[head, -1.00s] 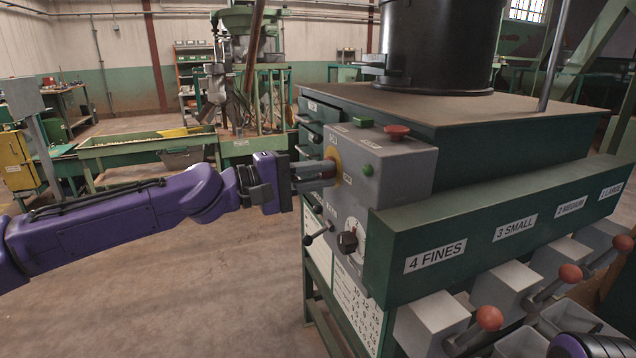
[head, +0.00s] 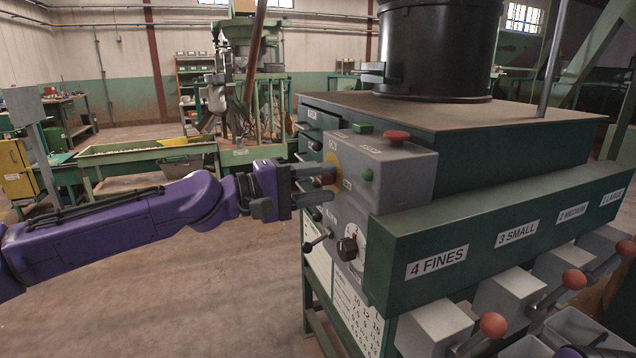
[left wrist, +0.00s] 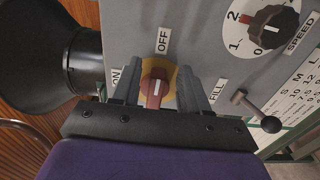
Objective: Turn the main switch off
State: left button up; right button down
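The main switch is a red knob on a yellow disc (head: 335,162) on the grey control box (head: 405,180). In the left wrist view the red knob (left wrist: 155,92) has a white mark pointing roughly up, toward the OFF label (left wrist: 163,40). The ON label (left wrist: 116,78) is to its left, partly hidden by a finger. My left gripper (head: 328,182) is at the switch, one finger on each side of the knob. In the left wrist view my left gripper (left wrist: 161,70) is open, with a gap at the right finger. Contact at the left finger is unclear.
A speed dial (head: 348,247) and a black-knobbed lever (head: 318,241) sit below the switch. Red and green buttons (head: 396,137) are on the box. The green hopper rail (head: 490,240) extends right, with red-knobbed levers (head: 493,325) below. Open floor lies at left.

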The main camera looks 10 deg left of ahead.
pick_arm(q)
jog(key=shift+a, duration=0.1)
jog(key=p+v, duration=0.1)
jog(key=v, duration=0.9)
jog(key=shift+s, duration=0.2)
jog(key=shift+a, duration=0.15)
